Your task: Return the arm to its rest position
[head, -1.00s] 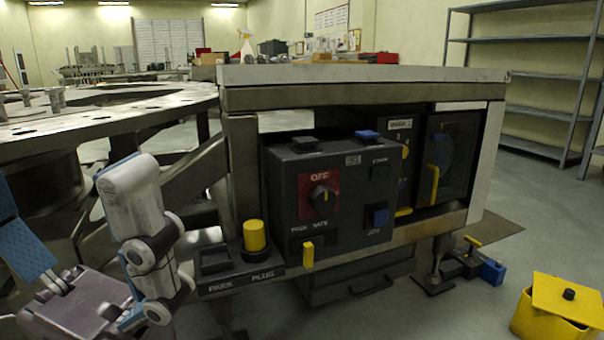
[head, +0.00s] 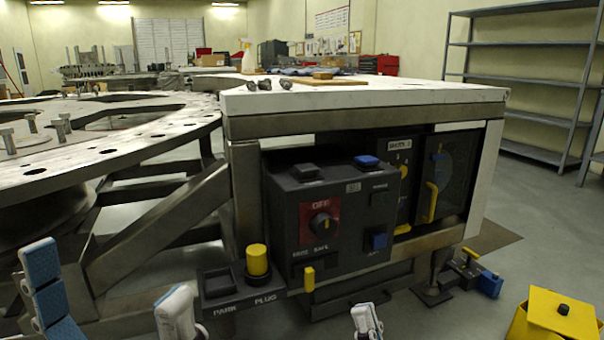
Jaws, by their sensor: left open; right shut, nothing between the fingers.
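My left gripper (head: 109,270) is low at the left of the head view, with its fingers spread wide. One finger shows its blue pads, and the other shows a white back. No object shows between them. My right gripper (head: 367,320) shows only its white fingertips at the bottom edge, in front of the bench. It is shut and empty. Most of both arms is below the picture. A yellow peg (head: 257,260) stands upright in the PLUG side of a small dark holder (head: 219,284). The PARK side looks empty.
A dark control box (head: 335,215) with an OFF dial sits under a metal bench (head: 365,98). A large ring-shaped plate (head: 100,150) stands at the left. A yellow box (head: 552,318) is on the floor at the lower right. Shelves (head: 520,85) stand behind open floor.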

